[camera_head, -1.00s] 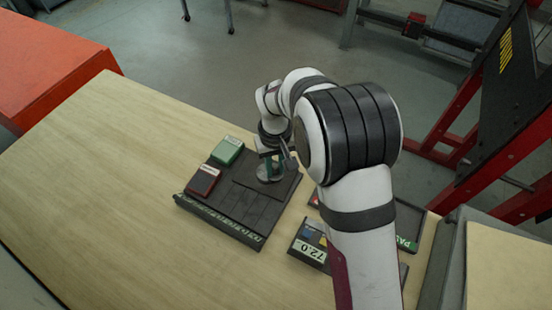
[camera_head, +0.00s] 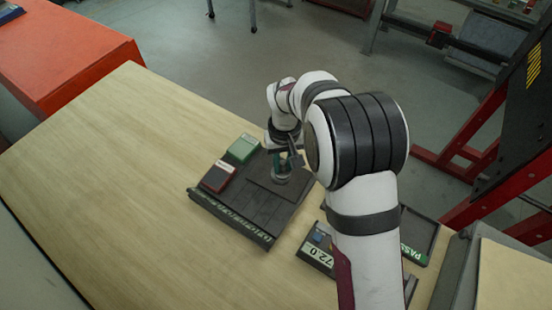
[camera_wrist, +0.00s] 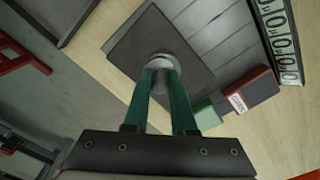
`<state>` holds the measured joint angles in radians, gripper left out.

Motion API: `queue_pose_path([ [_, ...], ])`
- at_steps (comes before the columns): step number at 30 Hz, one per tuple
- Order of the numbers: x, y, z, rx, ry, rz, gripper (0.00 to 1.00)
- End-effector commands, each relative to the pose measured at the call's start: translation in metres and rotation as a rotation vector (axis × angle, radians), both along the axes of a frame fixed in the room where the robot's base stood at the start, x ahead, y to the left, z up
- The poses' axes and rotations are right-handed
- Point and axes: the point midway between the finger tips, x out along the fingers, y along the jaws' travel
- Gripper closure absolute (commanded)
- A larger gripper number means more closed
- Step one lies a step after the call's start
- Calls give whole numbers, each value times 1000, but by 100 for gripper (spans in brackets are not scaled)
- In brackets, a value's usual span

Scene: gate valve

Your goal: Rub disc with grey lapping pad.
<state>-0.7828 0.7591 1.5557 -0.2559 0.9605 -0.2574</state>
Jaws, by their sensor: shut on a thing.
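My gripper (camera_wrist: 163,78) has green fingers and is shut on the round grey metal disc (camera_wrist: 159,58), gripping its raised middle. In the head view the disc (camera_head: 281,177) is low over a dark grey square plate (camera_head: 262,188) on the black tray. The plate (camera_wrist: 128,47) spreads out beneath the disc in the wrist view. I cannot tell whether the disc touches it, or whether the plate is the grey lapping pad. A green block (camera_head: 243,148) and a dark red block (camera_head: 218,176) sit along the tray's left side; neither is held.
The black tray (camera_head: 240,216) has a lettered front edge and lies on a wooden table (camera_head: 120,180). A box showing 72.0 (camera_head: 318,248) and a PASS tray (camera_head: 417,238) stand to its right, partly behind my arm. The table's left is clear.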

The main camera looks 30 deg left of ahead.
Motion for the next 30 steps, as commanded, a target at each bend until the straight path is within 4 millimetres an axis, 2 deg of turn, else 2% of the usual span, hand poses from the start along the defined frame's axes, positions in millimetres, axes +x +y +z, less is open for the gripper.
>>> queue_pose_path([
  [8,0,-24,2,1,1,-2,100],
  [12,0,-23,23,1,-1,0,100],
  [30,0,-23,76,1,-1,0,100],
])
